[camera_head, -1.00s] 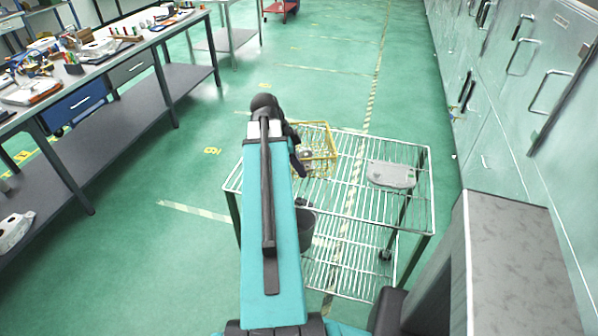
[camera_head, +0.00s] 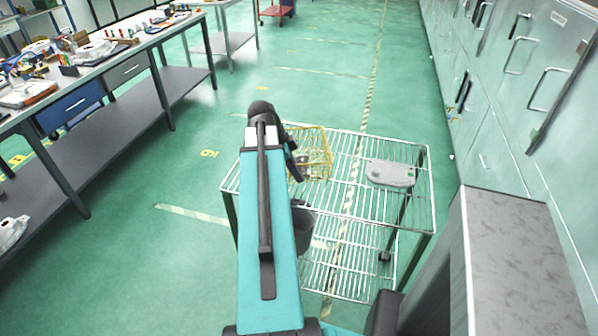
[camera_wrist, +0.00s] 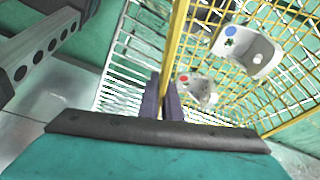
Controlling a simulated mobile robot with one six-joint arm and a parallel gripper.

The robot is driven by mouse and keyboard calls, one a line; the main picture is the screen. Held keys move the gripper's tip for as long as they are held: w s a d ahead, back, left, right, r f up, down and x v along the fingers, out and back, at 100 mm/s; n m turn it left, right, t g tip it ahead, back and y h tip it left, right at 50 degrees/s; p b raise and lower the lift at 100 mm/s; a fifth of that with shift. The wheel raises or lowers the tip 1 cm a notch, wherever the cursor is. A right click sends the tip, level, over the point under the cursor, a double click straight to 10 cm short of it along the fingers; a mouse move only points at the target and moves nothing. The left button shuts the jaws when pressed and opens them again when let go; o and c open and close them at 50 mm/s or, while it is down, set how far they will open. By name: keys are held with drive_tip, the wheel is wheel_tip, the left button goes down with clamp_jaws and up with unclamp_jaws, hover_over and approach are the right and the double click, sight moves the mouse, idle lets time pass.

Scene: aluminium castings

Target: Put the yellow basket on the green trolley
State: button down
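The yellow wire basket (camera_head: 318,160) is at the back left of a silver wire rack, partly hidden behind my arm. In the wrist view its yellow bars (camera_wrist: 178,40) fill the upper right. At least two grey castings lie in it, one with a blue dot (camera_wrist: 240,48) and one with a red dot (camera_wrist: 200,88). My gripper (camera_wrist: 163,92) has its dark fingers close together around a yellow bar of the basket's rim. I cannot tell whether the basket touches the rack. No clearly green trolley shows.
The wire rack (camera_head: 350,215) has two shelves; a grey casting (camera_head: 390,173) lies on its top right and a dark bin (camera_head: 303,228) stands below. A cluttered workbench (camera_head: 75,85) is at left, metal cabinets (camera_head: 525,60) at right. A red trolley (camera_head: 275,12) is far off. Floor between is clear.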

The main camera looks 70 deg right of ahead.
drive_tip(key=c, duration=2)
unclamp_jaws()
drive_tip(key=shift+s+f, duration=0.1)
drive_tip(key=shift+r, duration=0.2)
drive_tip(key=shift+b+v, duration=0.95)
drive_tip(key=shift+v, duration=5)
